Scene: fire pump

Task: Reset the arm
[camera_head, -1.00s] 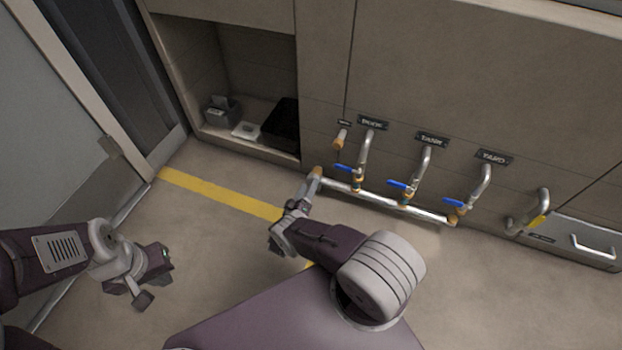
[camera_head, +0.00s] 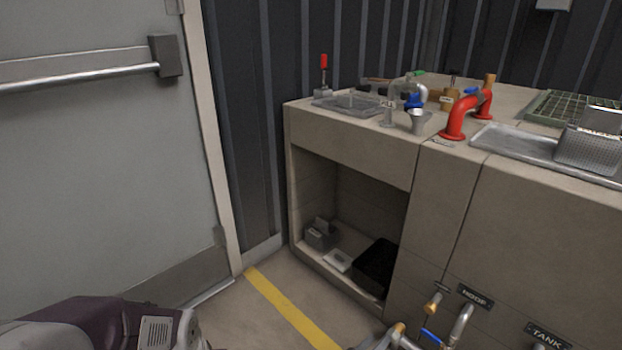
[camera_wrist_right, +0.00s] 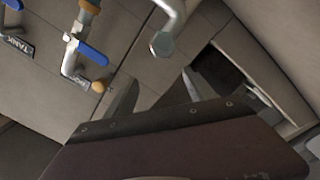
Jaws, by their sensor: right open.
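My right gripper (camera_wrist_right: 158,92) shows in the right wrist view as two dark fingers spread apart, with nothing between them. In the head view only a small grey part of it seems to show at the bottom edge, beside the pipe end (camera_head: 398,329). My left arm (camera_head: 155,328) comes in at the bottom left; its gripper is outside the picture. In the right wrist view, a blue-handled valve (camera_wrist_right: 90,52) and a silver bent pipe (camera_wrist_right: 168,35) lie beyond the fingers. I cannot tell their distance from the fingertips.
A pump cabinet (camera_head: 350,158) stands at the right, with an open niche holding a black bin (camera_head: 378,268). A red pipe (camera_head: 465,112) and a metal basket (camera_head: 590,148) are on top. A grey door (camera_head: 110,160) is at left. Floor with a yellow stripe (camera_head: 290,308) lies between.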

